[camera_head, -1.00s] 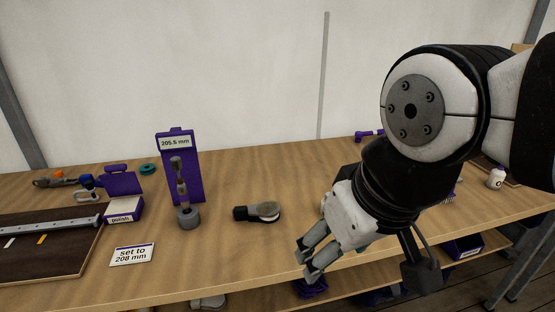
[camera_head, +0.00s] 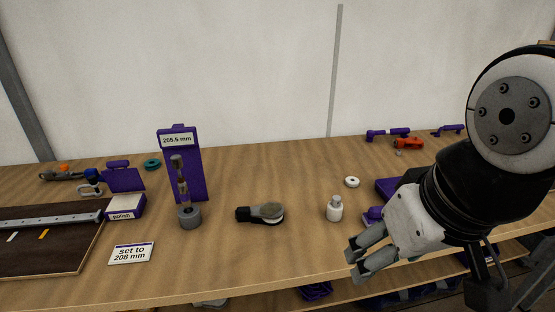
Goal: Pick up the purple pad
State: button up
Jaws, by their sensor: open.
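Several purple things are in view, and I cannot tell for certain which one is the pad. A flat purple piece (camera_head: 392,187) lies at the right of the wooden table, partly hidden behind my gripper. A smaller purple piece (camera_head: 373,213) sits close beside my gripper's fingers. At the left, a purple block (camera_head: 122,180) stands behind a white-topped purple box (camera_head: 125,206) labelled "polish". My gripper (camera_head: 357,261) is open and empty at the table's front edge, pointing down and left.
A white bottle (camera_head: 334,209) stands just left of my gripper, with a white ring (camera_head: 352,182) behind it.

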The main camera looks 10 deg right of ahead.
aim_at(373, 214)
jog(key=z, duration=0.5)
jog(key=i+j, duration=0.15)
jog(key=j, duration=0.15)
jog(key=i+j+z, duration=0.1)
jog(key=j, duration=0.25)
jog(key=i+j, duration=0.15)
jog(key=j, duration=0.15)
jog(key=i+j+z, duration=0.1)
jog(key=j, duration=0.2)
